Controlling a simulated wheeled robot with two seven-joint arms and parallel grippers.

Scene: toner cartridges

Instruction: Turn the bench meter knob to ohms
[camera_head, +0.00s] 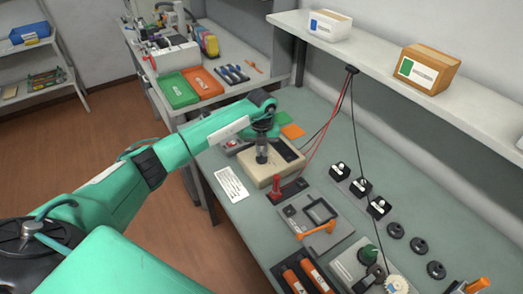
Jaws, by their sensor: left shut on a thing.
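The bench meter (272,174) is a beige box with a dark panel on its top, standing on the grey-green bench. My left gripper (262,157) comes down onto the top of the meter from above, with its arm reaching in from the left. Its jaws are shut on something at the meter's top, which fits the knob. The knob itself is hidden by the fingers, so its setting cannot be read. My right gripper is not in view.
A white printed card (231,184) lies left of the meter. A red-handled lever (277,186) stands close in front. A grey fixture with an orange handle (316,231) lies nearer. Red and black leads (335,115) hang behind, under a shelf (440,92) with boxes.

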